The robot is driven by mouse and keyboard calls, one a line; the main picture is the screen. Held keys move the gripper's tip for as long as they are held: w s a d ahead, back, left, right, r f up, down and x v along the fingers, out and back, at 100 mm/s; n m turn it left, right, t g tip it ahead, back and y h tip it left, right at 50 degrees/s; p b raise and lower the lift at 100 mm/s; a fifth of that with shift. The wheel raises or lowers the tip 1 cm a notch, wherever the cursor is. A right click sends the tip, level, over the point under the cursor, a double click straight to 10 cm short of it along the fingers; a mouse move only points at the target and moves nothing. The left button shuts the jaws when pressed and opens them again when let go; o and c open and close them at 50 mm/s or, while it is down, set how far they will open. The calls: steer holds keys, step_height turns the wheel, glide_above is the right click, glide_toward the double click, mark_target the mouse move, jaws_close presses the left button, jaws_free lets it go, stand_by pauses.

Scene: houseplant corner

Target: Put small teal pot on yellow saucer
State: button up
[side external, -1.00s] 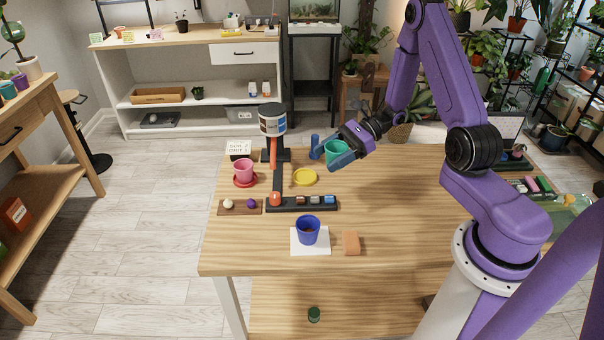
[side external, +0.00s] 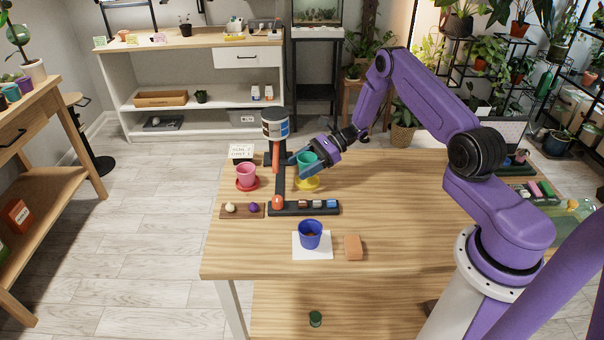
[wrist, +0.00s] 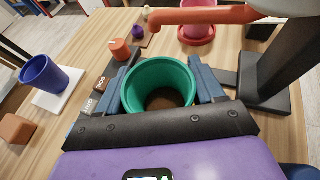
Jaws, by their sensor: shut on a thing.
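The small teal pot (side external: 306,161) is held between the fingers of my gripper (side external: 307,158). In the wrist view the teal pot (wrist: 160,84) is upright between the two blue fingers of my gripper (wrist: 160,90), with dark soil inside. The yellow saucer (side external: 308,184) lies on the table directly below the pot in the side view, partly covered by it. I cannot tell whether the pot touches the saucer. The saucer does not show in the wrist view.
A black stand with an orange lever (side external: 276,156) rises just left of my gripper. A pink pot (side external: 246,172) on a red saucer is further left. A blue pot (side external: 310,234) on a white square and a brown block (side external: 353,247) are in front. The table's right half is mostly clear.

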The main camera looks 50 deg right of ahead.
steer(key=shift+w+f, duration=0.25)
steer(key=shift+f, duration=1.45)
steer(key=shift+f, duration=0.15)
steer(key=o, duration=1)
